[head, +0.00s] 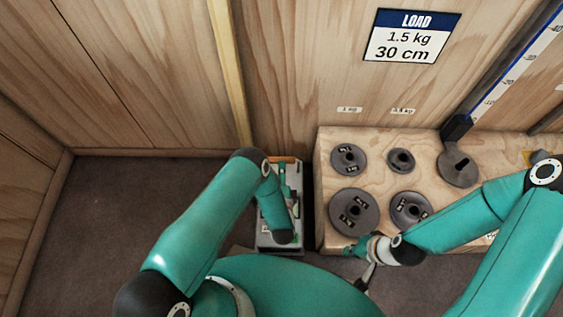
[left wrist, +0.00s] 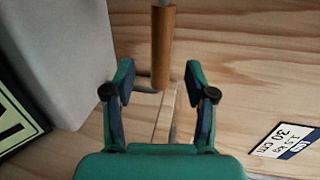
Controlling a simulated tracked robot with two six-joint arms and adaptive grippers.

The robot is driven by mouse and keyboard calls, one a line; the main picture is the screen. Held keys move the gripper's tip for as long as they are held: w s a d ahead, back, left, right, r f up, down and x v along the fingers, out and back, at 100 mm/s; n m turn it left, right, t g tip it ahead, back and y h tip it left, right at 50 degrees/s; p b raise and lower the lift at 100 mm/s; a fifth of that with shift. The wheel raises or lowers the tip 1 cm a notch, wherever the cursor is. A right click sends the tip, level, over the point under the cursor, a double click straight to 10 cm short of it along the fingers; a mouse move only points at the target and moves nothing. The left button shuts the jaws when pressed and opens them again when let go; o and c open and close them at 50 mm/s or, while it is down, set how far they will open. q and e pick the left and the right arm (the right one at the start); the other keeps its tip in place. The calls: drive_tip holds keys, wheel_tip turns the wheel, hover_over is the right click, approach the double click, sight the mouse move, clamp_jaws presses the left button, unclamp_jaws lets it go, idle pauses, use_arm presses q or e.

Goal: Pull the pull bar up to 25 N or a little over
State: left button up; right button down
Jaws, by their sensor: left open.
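The pull bar looks to be the orange-brown round rod (left wrist: 163,45) in the left wrist view, with a grey piece at its upper end. A strip of orange (head: 284,159) at the far end of a grey unit (head: 280,243) in the head view may be the same bar. My left gripper (left wrist: 160,85) is open, with the rod seen between and beyond its fingers, not gripped. In the head view the left gripper (head: 290,200) is over the grey unit, partly hidden by its own arm. My right gripper (head: 368,272) is low at the centre; its jaw state is unclear. No force reading is legible.
A wooden bench (head: 325,170) with several dark weight discs (head: 354,212) stands right of the grey unit. A load sign (head: 412,36) reads 1.5 kg, 30 cm. A scale (head: 515,65) rises at right. The dark floor (head: 110,215) at left is clear.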

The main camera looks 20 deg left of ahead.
sight(282, 158)
use_arm(q)
drive_tip(key=b+x, duration=0.1)
drive_tip(key=x, duration=0.4)
drive_tip(key=shift+w+a+f, duration=0.1)
drive_tip(key=shift+w+a, duration=0.1)
drive_tip(key=shift+w, duration=0.15)
clamp_jaws()
drive_tip(key=shift+d+r+p, duration=0.1)
drive_tip(key=shift+r+p, duration=1.35)
drive_tip(key=shift+r, duration=0.5)
idle(0.7)
drive_tip(key=shift+f, duration=0.1)
idle(0.4)
drive_tip(key=shift+f+b, duration=1.8)
drive_tip(key=shift+b, duration=0.1)
drive_tip(key=shift+c, duration=0.2)
unclamp_jaws()
drive_tip(key=shift+r, duration=0.1)
drive_tip(key=shift+s, duration=0.1)
